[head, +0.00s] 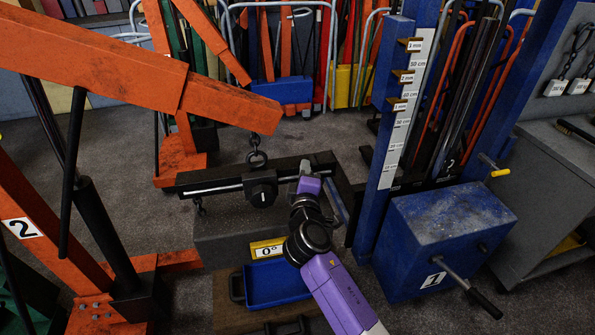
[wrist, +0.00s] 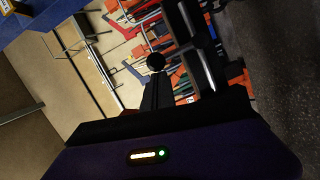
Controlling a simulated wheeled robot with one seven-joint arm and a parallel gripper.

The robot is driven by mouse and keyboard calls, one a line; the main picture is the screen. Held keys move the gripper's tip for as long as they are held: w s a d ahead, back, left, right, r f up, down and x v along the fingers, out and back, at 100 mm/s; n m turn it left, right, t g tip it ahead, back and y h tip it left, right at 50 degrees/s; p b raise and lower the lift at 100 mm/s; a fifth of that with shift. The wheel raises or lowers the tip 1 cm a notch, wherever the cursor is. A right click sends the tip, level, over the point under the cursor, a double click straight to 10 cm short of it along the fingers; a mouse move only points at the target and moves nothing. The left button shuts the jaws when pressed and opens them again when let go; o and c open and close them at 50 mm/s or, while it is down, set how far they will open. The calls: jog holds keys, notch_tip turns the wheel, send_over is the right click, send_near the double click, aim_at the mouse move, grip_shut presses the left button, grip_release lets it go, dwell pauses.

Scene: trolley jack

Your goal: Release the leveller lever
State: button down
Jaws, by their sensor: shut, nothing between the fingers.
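The leveller is a dark bar (head: 222,188) hung by a chain (head: 255,150) from the orange hoist arm. It carries a black block with a round knob (head: 262,191); I cannot tell which part is the lever. My purple arm reaches up from the lower right to the bar's right end. My gripper (wrist: 154,88) shows in the wrist view as dark fingers, closed and empty. A black ball (wrist: 156,62) shows at or just past the fingertips; contact is unclear. In the head view my wrist hides the fingers and part of the bar's right side.
An orange hoist (head: 90,55) stands left. A dark block with a 0° label (head: 268,248) is below the bar, above a blue tray (head: 275,284). A blue post (head: 388,150) with a scale and a blue box (head: 445,235) with a crank stand right. Grey floor is open left of centre.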

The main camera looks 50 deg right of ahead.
aim_at(316, 165)
jog(key=s+d+m, duration=0.1)
jog(key=d+m+y+p, duration=0.1)
jog(key=m, duration=0.1)
jog(key=shift+s+d+r, duration=0.25)
jog(key=shift+s+r, duration=0.15)
jog(key=shift+s+d+f+m+y+p, duration=0.2)
jog(key=shift+s+d+m+p, duration=0.15)
jog(key=shift+d+m, duration=0.25)
jog(key=shift+s+d+f+m+y+p, duration=0.2)
jog(key=shift+s+d+m+p, duration=0.2)
jog(key=shift+m, duration=0.25)
jog(key=shift+s+d+f+m+y+p, duration=0.2)
jog(key=shift+s+d+m+p, duration=0.1)
jog(key=shift+d+m, duration=0.35)
jog(key=shift+s, duration=0.1)
jog(key=shift+s, duration=0.1)
